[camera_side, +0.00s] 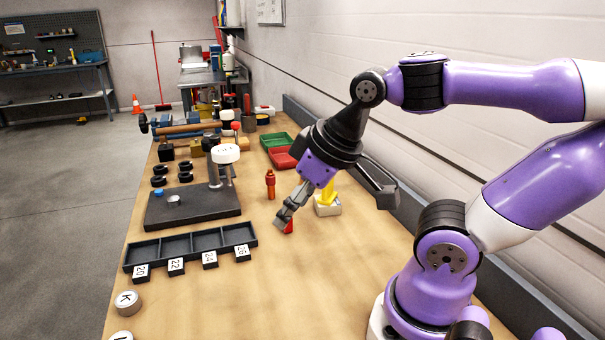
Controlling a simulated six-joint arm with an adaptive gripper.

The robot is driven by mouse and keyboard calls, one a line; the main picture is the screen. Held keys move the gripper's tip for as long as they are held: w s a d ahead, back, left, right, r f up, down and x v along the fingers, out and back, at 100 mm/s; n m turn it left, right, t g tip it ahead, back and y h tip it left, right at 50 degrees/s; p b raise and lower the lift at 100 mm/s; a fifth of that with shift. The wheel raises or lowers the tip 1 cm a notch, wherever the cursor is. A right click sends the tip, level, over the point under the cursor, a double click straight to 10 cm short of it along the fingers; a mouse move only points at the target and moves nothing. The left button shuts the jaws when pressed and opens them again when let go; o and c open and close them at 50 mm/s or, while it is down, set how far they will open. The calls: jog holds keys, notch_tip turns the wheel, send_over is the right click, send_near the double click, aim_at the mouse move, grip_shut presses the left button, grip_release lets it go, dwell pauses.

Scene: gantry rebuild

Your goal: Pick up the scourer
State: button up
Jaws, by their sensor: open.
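My gripper (284,219) is open and points down to the left, low over the middle of the wooden table. A small red piece (289,227) shows right at its fingertips, partly hidden by them; I cannot tell whether they touch. A yellow item with a pale block-like base (328,209) stands just right of the fingers, partly hidden behind my gripper. I cannot tell for sure which thing is the scourer.
A red-orange bottle-like item (270,184) stands behind the gripper. A dark compartment tray (190,247) with number tags and a dark plate (193,207) lie left. Red (282,158) and green (277,140) trays are farther back.

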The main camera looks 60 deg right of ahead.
jog(key=w+d+r+m, duration=0.2)
jog(key=w+d+r, duration=0.1)
jog(key=w+d, duration=1.05)
jog(key=s+d+f+m+g+h, duration=0.1)
jog(key=d+f, duration=0.2)
jog(key=d, duration=0.7)
jog(key=s+d+f, duration=0.1)
jog(key=d+f, duration=0.2)
jog(key=d, duration=0.7)
jog(key=x, duration=1)
jog(key=shift+d+f, duration=0.25)
jog(key=shift+d, duration=0.1)
grip_shut()
